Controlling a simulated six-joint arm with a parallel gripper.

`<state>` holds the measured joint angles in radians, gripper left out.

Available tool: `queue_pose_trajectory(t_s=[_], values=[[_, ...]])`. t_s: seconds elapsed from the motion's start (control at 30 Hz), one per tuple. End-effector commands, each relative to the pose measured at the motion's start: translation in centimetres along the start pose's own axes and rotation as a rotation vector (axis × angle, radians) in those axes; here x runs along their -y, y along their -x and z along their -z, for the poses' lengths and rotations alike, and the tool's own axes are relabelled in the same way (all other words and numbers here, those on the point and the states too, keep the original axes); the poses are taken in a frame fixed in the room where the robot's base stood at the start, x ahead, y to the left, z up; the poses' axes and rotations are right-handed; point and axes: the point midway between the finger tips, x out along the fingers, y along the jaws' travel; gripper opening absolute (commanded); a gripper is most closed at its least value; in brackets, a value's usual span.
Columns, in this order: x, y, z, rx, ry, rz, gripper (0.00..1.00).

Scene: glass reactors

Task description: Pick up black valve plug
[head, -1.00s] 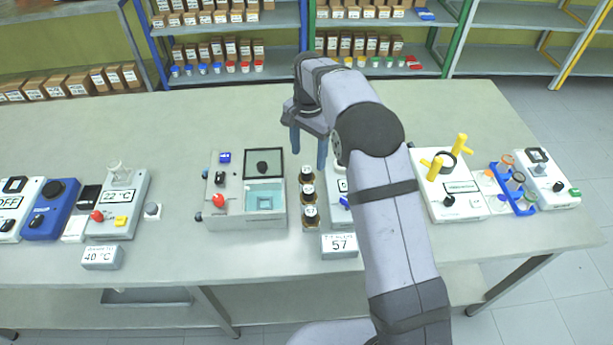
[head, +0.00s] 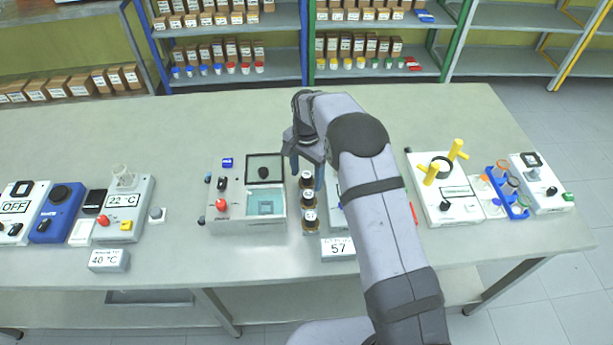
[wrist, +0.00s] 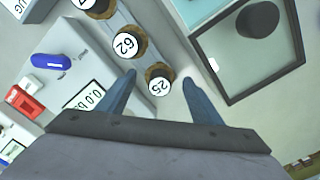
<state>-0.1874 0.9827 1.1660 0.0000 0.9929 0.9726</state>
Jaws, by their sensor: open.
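I cannot tell for certain which dark part is the black valve plug. A round black knob (head: 264,172) sits on the clear raised lid of the grey-white box; it also shows at the top right of the wrist view (wrist: 257,18). A smaller black part (head: 221,183) is on the box's left panel. My gripper (head: 306,167) is open and empty, with blue fingers pointing down, just right of the lid and by the row of bottles. In the wrist view my gripper (wrist: 158,80) has its fingertips on either side of the bottle marked 25 (wrist: 159,84).
Dark-capped numbered bottles (head: 308,198) stand in a row right of the box (head: 233,208). A display reading 57 (head: 338,248) is in front. A device with yellow handles (head: 443,207) stands to the right, a 22 °C device (head: 122,209) to the left. The back of the table is clear.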

Motion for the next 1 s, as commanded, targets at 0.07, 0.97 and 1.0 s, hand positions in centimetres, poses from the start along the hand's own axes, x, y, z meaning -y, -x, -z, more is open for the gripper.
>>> queue_pose_trajectory(t_s=[0.07, 0.97, 1.0], values=[[-0.05, -0.39, -0.01, 0.001, 0.0, -0.001, 0.6], [0.03, -0.21, 0.05, -0.001, 0.0, 0.002, 0.18], [0.06, 0.06, 0.07, -0.002, 0.0, 0.003, 0.18]])
